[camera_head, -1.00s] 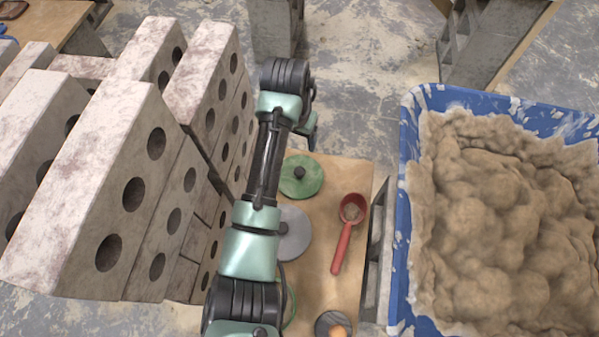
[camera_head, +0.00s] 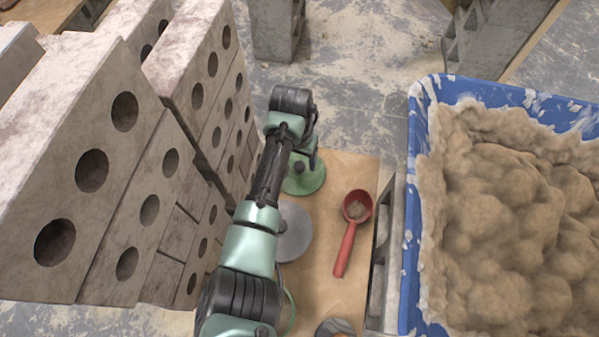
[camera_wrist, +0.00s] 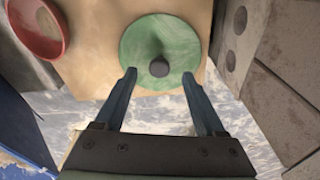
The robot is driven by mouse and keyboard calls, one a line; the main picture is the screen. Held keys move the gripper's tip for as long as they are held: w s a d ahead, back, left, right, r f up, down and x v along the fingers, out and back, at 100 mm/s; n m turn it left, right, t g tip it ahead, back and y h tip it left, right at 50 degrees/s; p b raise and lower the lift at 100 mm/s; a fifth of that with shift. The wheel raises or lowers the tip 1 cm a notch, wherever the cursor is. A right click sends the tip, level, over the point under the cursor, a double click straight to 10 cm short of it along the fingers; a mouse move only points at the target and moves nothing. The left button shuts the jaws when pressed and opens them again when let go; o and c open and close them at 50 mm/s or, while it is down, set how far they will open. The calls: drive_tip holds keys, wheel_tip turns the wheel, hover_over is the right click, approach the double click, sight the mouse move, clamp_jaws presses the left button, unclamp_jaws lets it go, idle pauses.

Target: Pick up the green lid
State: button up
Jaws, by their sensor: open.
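The green lid (camera_head: 306,177) is a round disc with a dark knob, lying on the wooden board near its far edge. In the head view my arm covers part of it. In the wrist view the lid (camera_wrist: 176,42) shows almost whole, with its dark knob (camera_wrist: 159,67) near its middle. My gripper (camera_wrist: 159,74) is open, and its two fingers point toward the lid, one on each side of the knob in the picture. Nothing is between the fingers except the view of the knob; I cannot tell the height gap.
A grey lid (camera_head: 293,232) and a red scoop (camera_head: 352,225) lie on the board (camera_head: 330,285). Perforated brick stacks (camera_head: 92,170) rise close on the left. A blue tub (camera_head: 413,190) full of mortar (camera_head: 510,210) stands on the right.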

sight(300, 169)
wheel_tip(300, 169, down, 3)
drive_tip(key=shift+w+r+b, duration=0.15)
drive_tip(key=shift+b, duration=0.35)
drive_tip(key=shift+d, duration=0.1)
drive_tip(key=shift+c, duration=0.4)
clamp_jaws()
